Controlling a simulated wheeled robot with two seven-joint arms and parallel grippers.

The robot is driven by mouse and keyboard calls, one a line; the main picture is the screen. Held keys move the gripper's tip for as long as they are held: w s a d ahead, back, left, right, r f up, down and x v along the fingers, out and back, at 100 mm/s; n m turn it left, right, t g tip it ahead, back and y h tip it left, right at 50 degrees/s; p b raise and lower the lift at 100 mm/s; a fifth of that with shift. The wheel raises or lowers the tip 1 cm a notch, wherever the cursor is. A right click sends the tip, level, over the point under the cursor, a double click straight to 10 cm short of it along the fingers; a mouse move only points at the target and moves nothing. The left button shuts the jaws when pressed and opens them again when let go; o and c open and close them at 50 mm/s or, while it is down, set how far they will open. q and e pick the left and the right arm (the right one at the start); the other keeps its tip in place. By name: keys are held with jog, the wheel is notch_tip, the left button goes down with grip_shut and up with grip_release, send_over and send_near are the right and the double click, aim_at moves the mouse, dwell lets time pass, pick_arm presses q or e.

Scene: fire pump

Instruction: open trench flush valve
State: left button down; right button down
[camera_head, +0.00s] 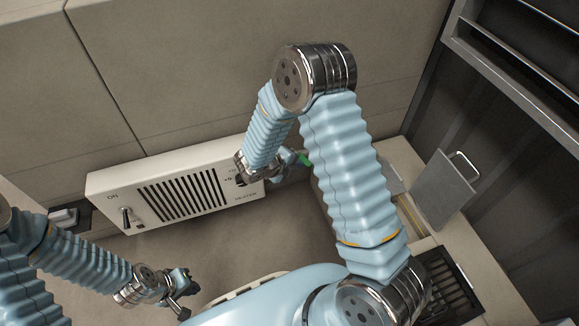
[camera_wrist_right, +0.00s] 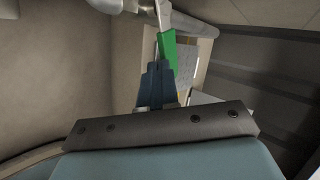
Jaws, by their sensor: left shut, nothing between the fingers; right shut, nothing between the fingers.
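The trench flush valve shows as a green lever (camera_wrist_right: 168,52) on a pale pipe (camera_wrist_right: 195,24) in the right wrist view. A small green bit of the lever (camera_head: 305,159) also shows in the head view, beside the heater's right end. My right gripper (camera_wrist_right: 158,68) is shut and empty. Its dark fingertips overlap the lower end of the lever in the wrist view; I cannot tell whether they touch it. In the head view my right gripper (camera_head: 296,158) is small and partly hidden by its wrist. My left gripper (camera_head: 184,306) is shut and empty, low over the floor.
A white heater (camera_head: 105,190) with a grille and a switch stands against the tiled wall. An upright metal hatch lid (camera_head: 441,191) with a handle is at right, near an opening in the ledge. A dark grate (camera_head: 455,290) lies lower right.

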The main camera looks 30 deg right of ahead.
jog(key=d+n+t+y, duration=0.1)
jog(key=d+n+t, duration=0.1)
jog(key=d, duration=0.1)
jog(key=shift+s+n+p, duration=0.15)
jog(key=shift+n+p, duration=0.15)
jog(key=shift+n, duration=0.1)
jog(key=shift+w+d+p, duration=0.35)
jog(key=shift+w+d, duration=0.05)
jog(key=shift+d, duration=0.35)
jog(key=shift+w+d+p, duration=0.4)
jog(key=shift+d, duration=0.35)
jog(key=shift+w+d+p, duration=0.35)
jog(key=shift+w+d, duration=0.05)
jog(key=shift+d, duration=0.35)
jog(key=shift+w, duration=0.1)
